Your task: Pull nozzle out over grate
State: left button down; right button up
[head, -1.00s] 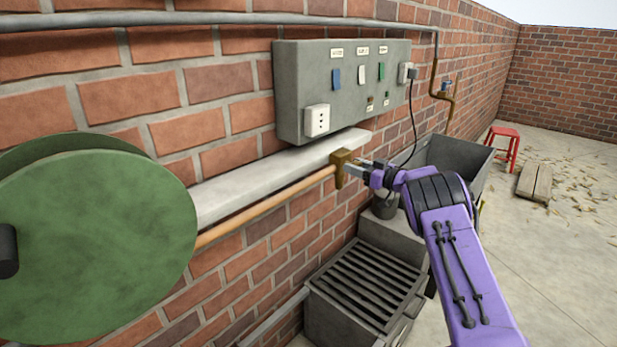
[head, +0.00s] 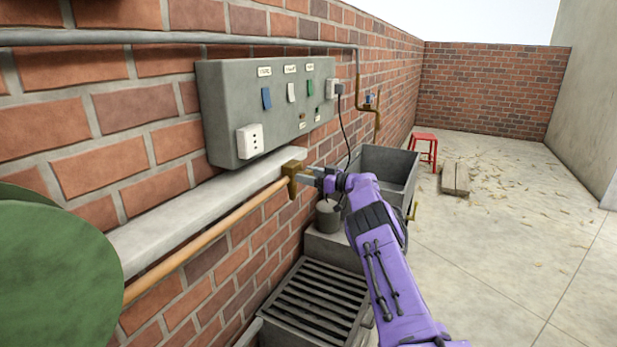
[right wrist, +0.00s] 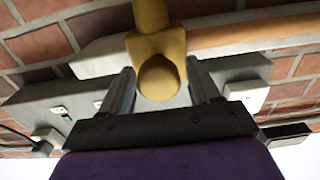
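The brass nozzle (head: 291,176) is at the end of an orange hose (head: 215,232) that runs from the green reel (head: 55,270) at the left. My right gripper (head: 308,180) is at the nozzle, below the white ledge's far end. In the right wrist view its two fingers (right wrist: 162,88) stand on either side of the nozzle (right wrist: 157,50) and appear closed against it. The slatted grate (head: 313,302) is below, on a grey basin; the nozzle hangs above its upper part in the head view. My left gripper is not in view.
A grey switch box (head: 225,110) and a white ledge (head: 190,212) are on the brick wall close to the nozzle. A grey trough (head: 390,165) and a bucket (head: 328,213) stand beyond the grate. A red stool (head: 424,146) is farther off. The floor at right is open.

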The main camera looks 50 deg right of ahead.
jog(key=shift+a, duration=0.1)
jog(key=shift+s, duration=0.1)
jog(key=s+d+b, duration=0.1)
jog(key=s+d, duration=0.1)
jog(key=s, duration=0.8)
jog(key=shift+b, duration=0.3)
